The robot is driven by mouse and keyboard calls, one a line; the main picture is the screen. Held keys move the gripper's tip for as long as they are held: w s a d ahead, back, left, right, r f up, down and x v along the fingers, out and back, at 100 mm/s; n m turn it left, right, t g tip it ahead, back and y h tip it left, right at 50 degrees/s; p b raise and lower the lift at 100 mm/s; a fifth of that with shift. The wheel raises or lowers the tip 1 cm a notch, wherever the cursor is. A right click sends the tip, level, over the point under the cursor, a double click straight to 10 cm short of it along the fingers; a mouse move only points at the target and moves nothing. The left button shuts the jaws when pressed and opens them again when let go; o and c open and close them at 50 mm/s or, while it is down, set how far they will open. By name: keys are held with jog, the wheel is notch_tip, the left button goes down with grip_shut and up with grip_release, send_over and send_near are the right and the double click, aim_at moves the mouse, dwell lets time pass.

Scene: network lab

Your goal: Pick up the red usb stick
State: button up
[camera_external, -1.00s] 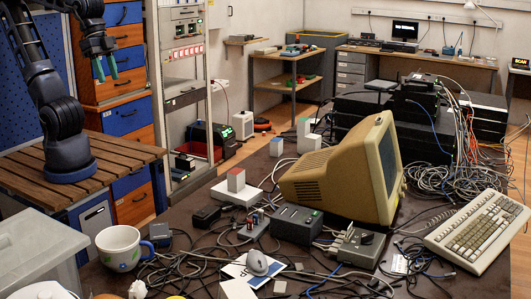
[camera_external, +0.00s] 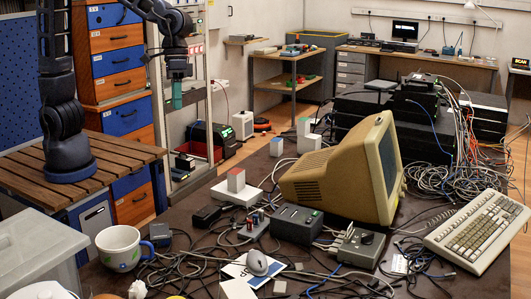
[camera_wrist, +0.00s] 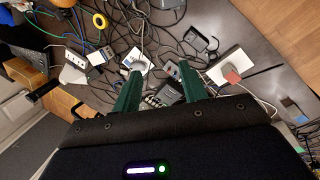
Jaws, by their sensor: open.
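My gripper (camera_external: 177,94) hangs high over the left side, well apart from the table, with its fingers pointing down. In the wrist view its two green fingers (camera_wrist: 159,68) are spread and nothing is between them. A small grey hub (camera_external: 253,227) on the table has several small red and blue sticks (camera_external: 256,216) standing in it. They are too small to tell apart surely, but one looks like the red usb stick. A larger red block (camera_external: 236,176) sits on a white box (camera_external: 238,194); it also shows in the wrist view (camera_wrist: 231,76).
The dark table is crowded with cables. Around the hub are a black box (camera_external: 297,222), a beige monitor (camera_external: 335,178), a mouse (camera_external: 256,263), a grey switch box (camera_external: 357,246) and a black adapter (camera_external: 206,216). A white mug (camera_external: 118,247) stands near left.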

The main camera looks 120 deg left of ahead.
jog(key=w+a+f+n+g+h, duration=0.1)
jog(key=w+a+f+n, duration=0.35)
jog(key=w+f, duration=0.65)
jog(key=n+h, duration=0.1)
jog(key=n, duration=0.3)
send_near(250, 220)
jog(key=shift+g, duration=0.3)
jog(key=x, duration=0.5)
jog(key=shift+s+d+f, duration=0.1)
jog(key=shift+d, duration=0.05)
jog(key=shift+w+a+x, duration=0.15)
jog(key=shift+x, duration=1.15)
jog(key=shift+w+a+x, duration=0.1)
jog(key=shift+a+x, duration=0.05)
jog(key=shift+x, duration=1.2)
jog(key=shift+f, duration=0.1)
jog(key=shift+c, duration=0.2)
grip_shut()
